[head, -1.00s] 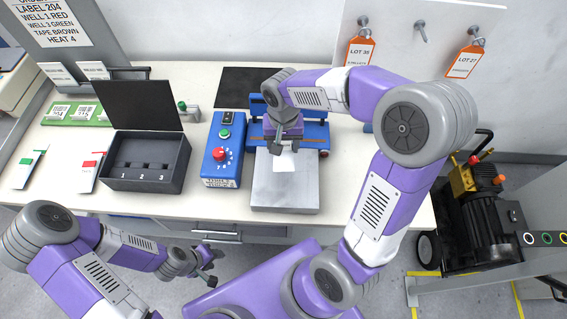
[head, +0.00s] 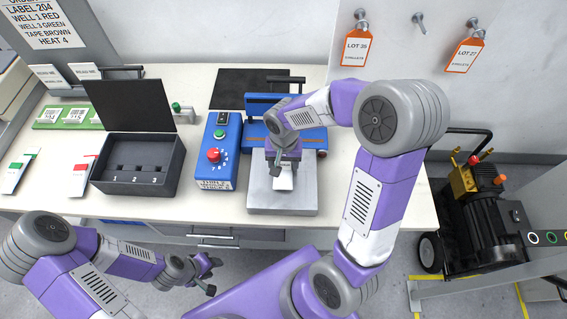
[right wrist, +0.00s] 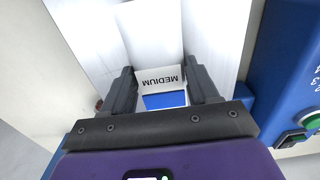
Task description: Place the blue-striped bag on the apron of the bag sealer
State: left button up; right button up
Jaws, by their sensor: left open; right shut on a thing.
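The blue-striped bag (head: 284,182) is a small white packet, held in my right gripper (head: 285,163) over the grey metal apron (head: 297,202) of the blue bag sealer (head: 315,138). In the right wrist view, the bag (right wrist: 160,74) reads MEDIUM and shows a blue band between the fingers of my right gripper (right wrist: 160,88). I cannot tell whether the bag touches the apron. My left gripper (head: 207,272) is open and empty, low in front of the table.
A blue control box (head: 215,150) with a red knob stands left of the apron. An open dark case (head: 140,165) with numbered slots is further left, with green- and red-marked bags (head: 80,172) beside it. A black mat (head: 235,85) lies behind.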

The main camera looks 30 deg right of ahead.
aim_at(283, 165)
jog(key=o, duration=0.7)
jog(key=shift+f, duration=0.2)
jog(key=o, duration=0.4)
jog(key=shift+o, duration=0.2)
jog(key=shift+r, duration=0.1)
notch_tip(283, 165, up, 12)
jog(key=p, duration=0.3)
jog(key=shift+r, duration=0.15)
